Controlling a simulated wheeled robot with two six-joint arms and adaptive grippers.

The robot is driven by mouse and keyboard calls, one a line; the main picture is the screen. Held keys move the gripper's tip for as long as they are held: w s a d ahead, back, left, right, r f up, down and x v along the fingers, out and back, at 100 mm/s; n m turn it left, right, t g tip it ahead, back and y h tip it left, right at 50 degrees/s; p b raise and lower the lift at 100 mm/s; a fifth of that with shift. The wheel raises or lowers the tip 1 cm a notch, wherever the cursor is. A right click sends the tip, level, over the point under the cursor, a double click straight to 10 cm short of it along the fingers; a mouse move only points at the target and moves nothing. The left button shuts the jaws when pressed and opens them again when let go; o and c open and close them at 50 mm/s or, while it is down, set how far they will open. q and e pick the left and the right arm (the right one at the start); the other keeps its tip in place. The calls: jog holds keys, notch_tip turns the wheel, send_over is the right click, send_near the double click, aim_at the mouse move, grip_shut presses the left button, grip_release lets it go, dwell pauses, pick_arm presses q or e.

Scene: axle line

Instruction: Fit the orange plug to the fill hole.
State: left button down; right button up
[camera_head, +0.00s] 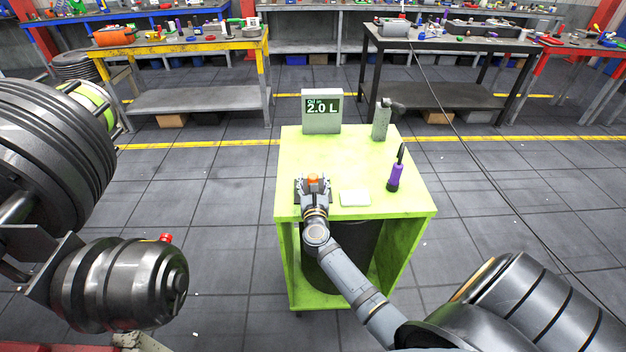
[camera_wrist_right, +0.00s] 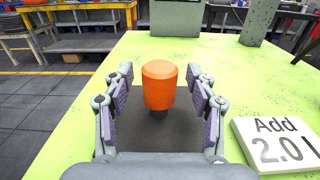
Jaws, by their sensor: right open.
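The orange plug (camera_head: 313,179) stands upright near the front left corner of the green cart top (camera_head: 362,143). In the right wrist view the plug (camera_wrist_right: 159,84) has a wide orange head and a narrow dark lower end over a dark grey pad (camera_wrist_right: 190,131). My right gripper (camera_head: 312,186) is open, with its fingers on either side of the plug and visible gaps to it. In the right wrist view the gripper (camera_wrist_right: 160,95) reaches towards the plug from the near side. A dark metal housing (camera_head: 120,282) with a small red piece (camera_head: 165,238) on top is at left. I cannot make out the fill hole. My left gripper is not in view.
The cart also holds a "2.0 L" display (camera_head: 321,125), a grey-green bottle (camera_head: 381,122), a purple-handled tool (camera_head: 396,172) and a white card (camera_head: 354,198). A large ribbed drum (camera_head: 50,150) is at left. Floor lies clear between housing and cart.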

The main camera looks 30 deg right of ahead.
jog(key=shift+w+d, duration=0.1)
jog(key=shift+w, duration=0.05)
jog(key=shift+c, duration=1.4)
grip_shut()
